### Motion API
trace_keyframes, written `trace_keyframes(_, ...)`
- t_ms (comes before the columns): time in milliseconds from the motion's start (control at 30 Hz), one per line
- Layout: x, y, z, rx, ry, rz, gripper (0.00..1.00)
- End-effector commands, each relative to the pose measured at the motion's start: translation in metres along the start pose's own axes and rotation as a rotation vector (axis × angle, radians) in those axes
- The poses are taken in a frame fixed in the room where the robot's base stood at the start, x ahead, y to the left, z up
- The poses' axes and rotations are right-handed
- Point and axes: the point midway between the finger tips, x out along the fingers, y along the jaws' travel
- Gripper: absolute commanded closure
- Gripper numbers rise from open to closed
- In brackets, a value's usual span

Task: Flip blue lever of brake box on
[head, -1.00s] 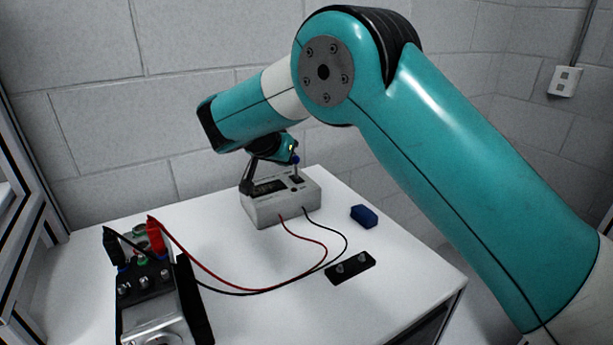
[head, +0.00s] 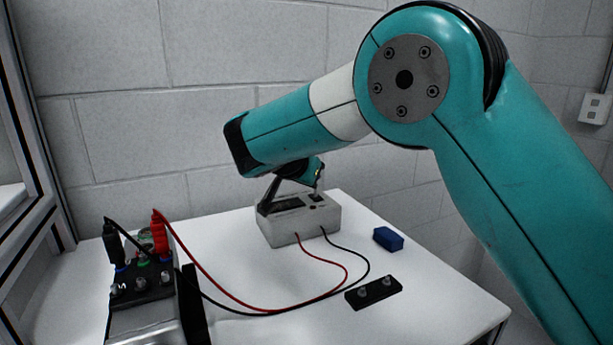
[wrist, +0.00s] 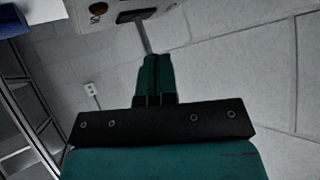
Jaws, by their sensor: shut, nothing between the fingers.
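The brake box (head: 283,231) is a pale grey box with a dark display, standing on the white table at the back. Its lever (head: 318,185) rises from a slot in the top. In the wrist view the lever's grey stem (wrist: 143,37) runs from the slot to the tip of my gripper (wrist: 155,62). The lever's blue end is hidden there by the fingers. My gripper (head: 317,170) is shut with nothing between the fingers, right at the lever's upper end. Whether it touches the lever I cannot tell for sure.
A blue block (head: 388,239) and a black plate with two studs (head: 374,292) lie right of the box. Red and black cables run from the box to a terminal device (head: 150,300) at front left. A brick wall stands behind the table.

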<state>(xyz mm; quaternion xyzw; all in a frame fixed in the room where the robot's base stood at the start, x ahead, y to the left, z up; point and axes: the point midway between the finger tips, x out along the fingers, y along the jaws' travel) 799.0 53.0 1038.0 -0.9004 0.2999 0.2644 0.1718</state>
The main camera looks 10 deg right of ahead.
Motion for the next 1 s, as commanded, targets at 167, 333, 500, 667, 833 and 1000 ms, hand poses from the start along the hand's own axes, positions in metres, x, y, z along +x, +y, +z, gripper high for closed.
trace_keyframes(167,0.000,0.000,0.000,0.000,0.000,0.000,1.00)
trace_keyframes(333,0.000,0.000,0.000,0.000,0.000,0.000,1.00)
trace_keyframes(500,0.000,0.000,0.000,0.000,0.000,0.000,1.00)
trace_keyframes(667,0.000,0.000,0.000,0.000,0.000,0.000,1.00)
trace_keyframes(833,-0.002,-0.001,-0.003,0.000,0.000,0.000,1.00)
trace_keyframes(1000,-0.007,-0.002,-0.010,0.000,0.000,0.000,1.00)
